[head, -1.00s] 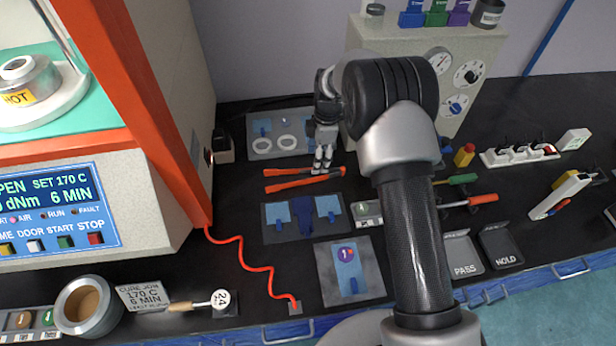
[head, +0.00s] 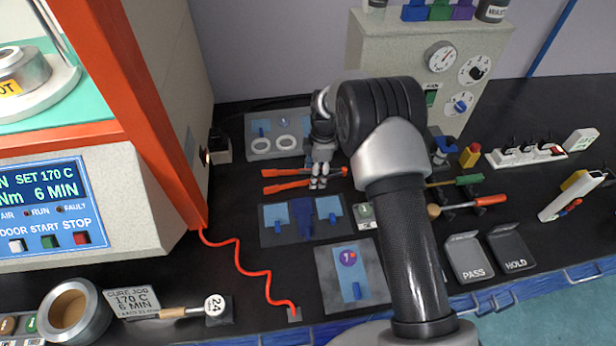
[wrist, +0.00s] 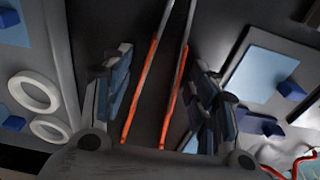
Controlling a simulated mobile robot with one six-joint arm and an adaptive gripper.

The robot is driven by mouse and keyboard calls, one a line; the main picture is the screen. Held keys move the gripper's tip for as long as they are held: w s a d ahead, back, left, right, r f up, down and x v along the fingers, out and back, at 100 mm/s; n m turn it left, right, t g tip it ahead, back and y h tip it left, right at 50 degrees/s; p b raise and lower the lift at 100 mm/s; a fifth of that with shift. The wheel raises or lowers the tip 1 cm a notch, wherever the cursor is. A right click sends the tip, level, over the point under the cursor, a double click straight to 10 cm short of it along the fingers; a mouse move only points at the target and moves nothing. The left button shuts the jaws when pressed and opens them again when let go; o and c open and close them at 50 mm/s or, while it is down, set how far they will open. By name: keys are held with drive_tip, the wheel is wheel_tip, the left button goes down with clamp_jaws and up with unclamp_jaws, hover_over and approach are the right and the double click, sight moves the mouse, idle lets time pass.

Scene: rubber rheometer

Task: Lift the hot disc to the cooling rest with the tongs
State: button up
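The tongs (head: 290,186) lie on the dark bench, with two orange handles on the left and metal arms running right, partly behind my gripper (head: 318,182). In the wrist view, the tongs' handles (wrist: 150,95) run between the spread fingers of my gripper (wrist: 162,98), with clear gaps on both sides. My gripper is open and holds nothing. A metal cylinder marked HOT (head: 18,75) sits in the machine at the upper left, cut by the picture edge. I cannot pick out a separate hot disc there. No cooling rest can be named for certain.
A grey tray with white rings (head: 260,143) lies behind the tongs, and a dark tray with blue pieces (head: 265,238) lies in front. The orange-framed machine (head: 130,120) stands left. A gauge box (head: 400,50) stands behind my arm. A red coiled cord (head: 240,262) crosses the bench.

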drive_tip(key=c, duration=0.5)
drive_tip(key=shift+r, duration=0.15)
wheel_tip(320, 180, up, 12)
drive_tip(key=p, duration=0.6)
drive_tip(key=shift+p, duration=0.4)
